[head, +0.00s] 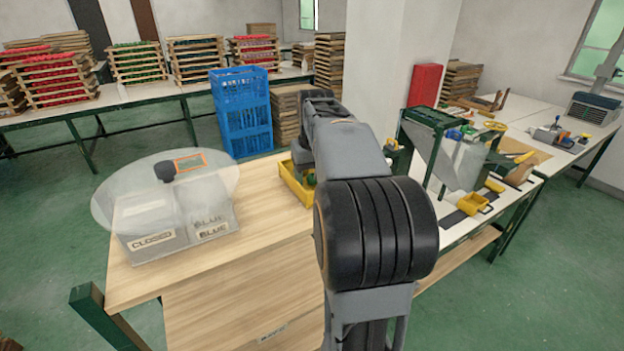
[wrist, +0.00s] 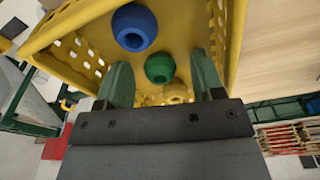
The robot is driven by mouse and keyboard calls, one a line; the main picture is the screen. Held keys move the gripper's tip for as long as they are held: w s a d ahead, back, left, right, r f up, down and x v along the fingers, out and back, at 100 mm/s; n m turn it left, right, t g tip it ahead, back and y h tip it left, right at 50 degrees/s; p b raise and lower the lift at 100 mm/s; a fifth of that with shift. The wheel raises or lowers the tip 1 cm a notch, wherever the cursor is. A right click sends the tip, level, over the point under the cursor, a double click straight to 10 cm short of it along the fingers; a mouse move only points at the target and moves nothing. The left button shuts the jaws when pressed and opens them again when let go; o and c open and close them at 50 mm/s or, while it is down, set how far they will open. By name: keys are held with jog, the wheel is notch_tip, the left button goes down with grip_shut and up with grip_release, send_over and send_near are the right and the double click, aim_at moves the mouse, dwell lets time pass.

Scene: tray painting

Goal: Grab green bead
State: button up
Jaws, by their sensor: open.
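The green bead (wrist: 160,68) lies in the yellow crate (wrist: 75,28), between and just beyond my fingertips in the wrist view. A blue bead (wrist: 134,27) lies beside it, up and to the left. My gripper (wrist: 161,75) is open, with its two green-grey fingers on either side of the green bead. I cannot tell whether a finger touches it. In the head view the yellow crate (head: 291,184) stands on the wooden table, partly hidden by my arm. A bit of green shows inside it there, and my gripper is hidden.
A grey box (head: 180,235) with a clear round cover stands on the wooden table (head: 240,260), left of the crate. Blue crates (head: 243,112) stand behind the table. A cluttered white bench (head: 455,225) is at right. The table's front middle is clear.

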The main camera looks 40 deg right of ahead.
jog(key=shift+c, duration=0.4)
jog(key=c, duration=0.9)
